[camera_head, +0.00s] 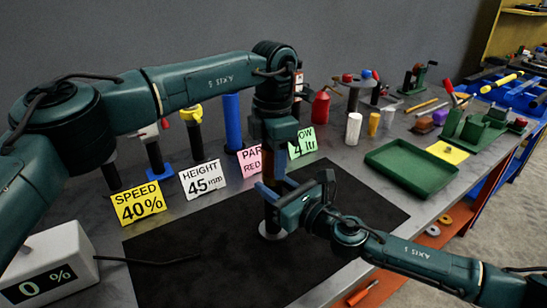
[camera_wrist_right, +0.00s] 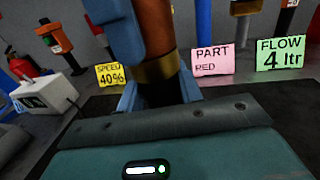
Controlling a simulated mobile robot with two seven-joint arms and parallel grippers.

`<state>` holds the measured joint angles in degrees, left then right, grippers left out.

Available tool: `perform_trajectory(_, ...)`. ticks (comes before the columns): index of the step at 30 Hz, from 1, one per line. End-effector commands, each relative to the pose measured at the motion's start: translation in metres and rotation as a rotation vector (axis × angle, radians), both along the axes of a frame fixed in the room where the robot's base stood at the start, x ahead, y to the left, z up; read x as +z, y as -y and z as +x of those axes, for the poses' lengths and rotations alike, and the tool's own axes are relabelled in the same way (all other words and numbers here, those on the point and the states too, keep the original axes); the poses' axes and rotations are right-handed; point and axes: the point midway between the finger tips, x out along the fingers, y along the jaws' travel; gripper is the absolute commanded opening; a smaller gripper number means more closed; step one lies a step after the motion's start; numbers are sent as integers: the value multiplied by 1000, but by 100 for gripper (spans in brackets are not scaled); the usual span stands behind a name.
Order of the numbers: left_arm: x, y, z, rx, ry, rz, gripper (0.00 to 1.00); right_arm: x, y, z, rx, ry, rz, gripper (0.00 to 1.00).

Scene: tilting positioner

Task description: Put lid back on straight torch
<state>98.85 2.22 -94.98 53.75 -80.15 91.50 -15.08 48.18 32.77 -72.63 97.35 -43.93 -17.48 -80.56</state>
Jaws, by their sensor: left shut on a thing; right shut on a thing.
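A torch stands upright on the black mat (camera_head: 200,255), its pale round foot (camera_head: 272,232) showing in the head view. In the right wrist view it has a dark lower body (camera_wrist_right: 160,95), a brass-coloured ring (camera_wrist_right: 158,69) and a copper-brown upper part (camera_wrist_right: 168,32). My right gripper (camera_head: 272,190) is shut around the dark lower body. My left gripper (camera_head: 277,160) points down from above and is shut on the copper-brown part, with a blue finger (camera_wrist_right: 117,28) beside it. I cannot tell whether that part is the lid, or whether a gap remains at the ring.
Cards reading SPEED (camera_head: 138,202), HEIGHT (camera_head: 203,180), PART (camera_head: 248,160) and FLOW (camera_head: 303,143) stand behind the mat. A white display box (camera_head: 50,265) is at left. A green tray (camera_head: 411,169) is at right. Upright tools line the back. The mat's front is clear.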

Motion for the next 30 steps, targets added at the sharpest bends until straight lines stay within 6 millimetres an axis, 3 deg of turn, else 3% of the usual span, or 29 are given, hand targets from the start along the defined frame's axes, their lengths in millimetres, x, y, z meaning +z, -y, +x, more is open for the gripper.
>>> perform_trajectory(12,-1,0,0,-921,-2,-1,16,-1,1,1,-3,-1,0,0)
perform_trajectory(14,-1,-1,0,-1011,-2,0,16,-1,1,1,-3,-1,0,0)
perform_trajectory(18,-1,-1,0,-1010,-2,2,16,-1,1,1,-3,-1,0,0)
perform_trajectory(19,-1,-1,0,-1009,-2,2,44,-1,1,1,-3,-1,0,0)
perform_trajectory(28,-1,0,0,-1007,0,1,68,0,1,1,-3,-1,-1,0)
perform_trajectory(30,-1,0,0,-1007,0,1,68,0,1,1,-3,-1,-1,0)
